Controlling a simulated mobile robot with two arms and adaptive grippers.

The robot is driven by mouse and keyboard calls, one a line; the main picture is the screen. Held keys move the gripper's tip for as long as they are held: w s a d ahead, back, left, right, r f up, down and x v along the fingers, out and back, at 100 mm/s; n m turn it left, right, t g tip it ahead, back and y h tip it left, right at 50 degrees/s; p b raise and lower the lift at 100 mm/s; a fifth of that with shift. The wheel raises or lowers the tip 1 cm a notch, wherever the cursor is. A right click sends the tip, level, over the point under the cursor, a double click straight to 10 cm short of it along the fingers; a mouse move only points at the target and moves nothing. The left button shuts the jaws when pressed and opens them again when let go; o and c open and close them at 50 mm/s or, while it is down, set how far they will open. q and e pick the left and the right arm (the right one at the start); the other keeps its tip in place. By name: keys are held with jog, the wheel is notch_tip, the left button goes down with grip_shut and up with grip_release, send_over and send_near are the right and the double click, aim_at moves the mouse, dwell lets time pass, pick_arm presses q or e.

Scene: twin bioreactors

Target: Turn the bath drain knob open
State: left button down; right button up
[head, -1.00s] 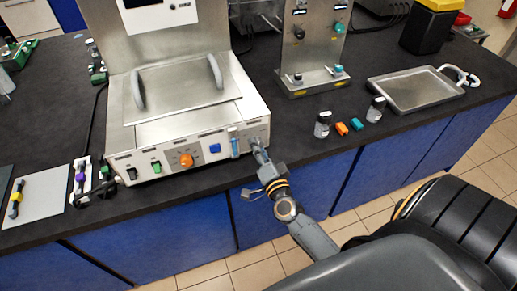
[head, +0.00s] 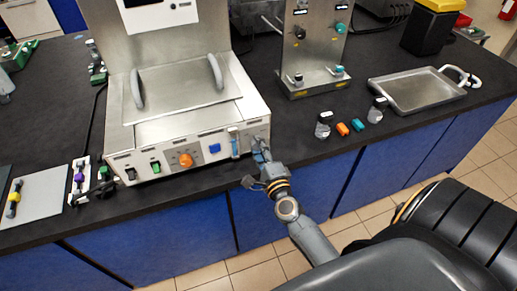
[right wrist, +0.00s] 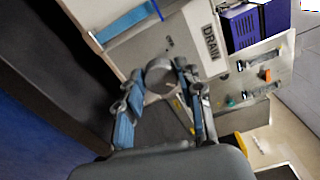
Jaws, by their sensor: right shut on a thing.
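The bath (head: 190,130) is a steel box with a lid and a row of controls on its front panel. The drain knob (right wrist: 160,72) is a grey round part on the panel, near the black-lettered DRAIN label (right wrist: 211,42). My right gripper (head: 258,150) is at the right end of that panel. In the right wrist view its fingers (right wrist: 163,82) are closed around the knob, one on each side. In the head view the gripper hides the knob, and its turn angle cannot be told. My left gripper is not in view.
An orange knob (head: 186,160), a green switch (head: 155,167) and a blue button (head: 214,148) share the panel. The bench front edge lies close below the panel.

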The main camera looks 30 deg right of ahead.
dwell(0.5)
jog(key=o, duration=1.2)
jog(key=shift+s, duration=0.1)
jog(key=v, duration=1.1)
jog(key=shift+s+f, duration=0.1)
jog(key=shift+s, duration=0.3)
jog(key=s+a+f+n+g+y, duration=0.25)
jog(key=s+f+n, duration=0.2)
jog(key=f, duration=0.75)
jog(key=s+a+f+n+g+y+b, duration=0.1)
jog(key=s+a+f+n+g, duration=0.2)
jog(key=f+n, duration=0.55)
jog(key=s+a+f+n+g+y, duration=0.2)
jog(key=s+f+g, duration=0.1)
jog(key=f, duration=1.1)
jog(key=s+f+n+g, duration=0.2)
jog(key=s+f+n, duration=0.1)
jog(key=s+f, duration=0.2)
jog(key=s+d+f+n+g, duration=0.1)
jog(key=s+f+n+g, duration=0.2)
jog(key=s, duration=0.6)
jog(key=s+f+n+g+h+b, duration=0.1)
jog(key=s+f+n+g, duration=0.2)
jog(key=s+f, duration=0.3)
jog(key=shift+s+d+f+n, duration=0.4)
jog(key=shift+s+n, duration=0.25)
jog(key=shift+n, duration=0.05)
